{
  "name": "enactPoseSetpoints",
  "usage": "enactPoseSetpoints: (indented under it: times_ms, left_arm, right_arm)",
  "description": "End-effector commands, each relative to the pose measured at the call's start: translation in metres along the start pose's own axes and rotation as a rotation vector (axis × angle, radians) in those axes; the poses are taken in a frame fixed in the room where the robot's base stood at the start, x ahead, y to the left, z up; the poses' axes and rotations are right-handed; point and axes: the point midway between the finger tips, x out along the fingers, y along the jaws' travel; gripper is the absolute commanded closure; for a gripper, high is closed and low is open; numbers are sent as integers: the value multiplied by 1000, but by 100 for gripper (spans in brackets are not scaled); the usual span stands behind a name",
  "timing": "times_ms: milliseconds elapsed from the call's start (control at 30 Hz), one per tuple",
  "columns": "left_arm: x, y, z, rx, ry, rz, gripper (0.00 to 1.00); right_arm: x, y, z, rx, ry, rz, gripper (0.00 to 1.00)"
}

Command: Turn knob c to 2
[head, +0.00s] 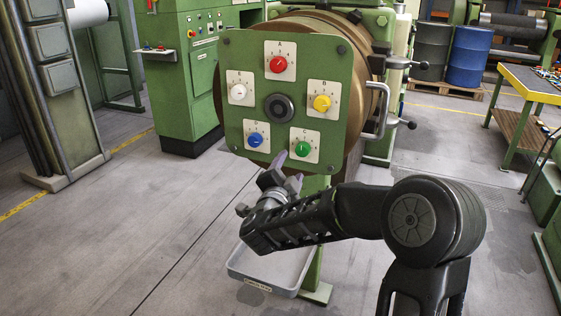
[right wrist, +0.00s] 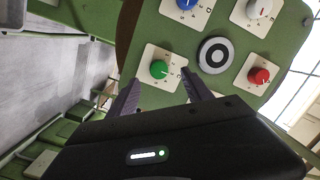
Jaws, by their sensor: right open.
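The green panel (head: 232,70) carries five coloured knobs around a dark central hub (head: 279,107). Knob c is the green knob (head: 302,149) on a white plate at the panel's lower right; it also shows in the right wrist view (right wrist: 159,69), ahead of and between the fingers. Its pointer is too small to read. My right gripper (head: 288,170) is open and empty, just below and left of knob c in the head view. Its two purple fingers (right wrist: 162,90) flank the knob's plate in the wrist view; contact cannot be told. My left gripper is out of view.
Around it sit red (head: 278,64), yellow (head: 322,103), blue (head: 256,140) and white (head: 238,92) knobs. A metal handle (head: 382,110) sticks out at the panel's right. A grey tray (head: 265,285) stands below. The floor at left is open.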

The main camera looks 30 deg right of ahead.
Motion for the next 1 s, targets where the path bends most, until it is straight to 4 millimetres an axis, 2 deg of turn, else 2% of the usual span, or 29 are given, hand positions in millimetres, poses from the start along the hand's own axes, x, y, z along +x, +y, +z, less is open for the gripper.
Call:
enactPoseSetpoints:
  times_ms: [167, 567, 733, 1000]
  left_arm:
    - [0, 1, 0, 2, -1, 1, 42]
    - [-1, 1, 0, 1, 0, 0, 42]
    - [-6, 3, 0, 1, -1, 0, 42]
    - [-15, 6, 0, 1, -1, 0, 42]
  right_arm:
    - [0, 2, -10, 13, 42, 5, 42]
    - [4, 2, -10, 15, 40, 5, 42]
    - [23, 1, -11, 14, 41, 6, 42]
    - [64, 1, -12, 14, 40, 5, 42]
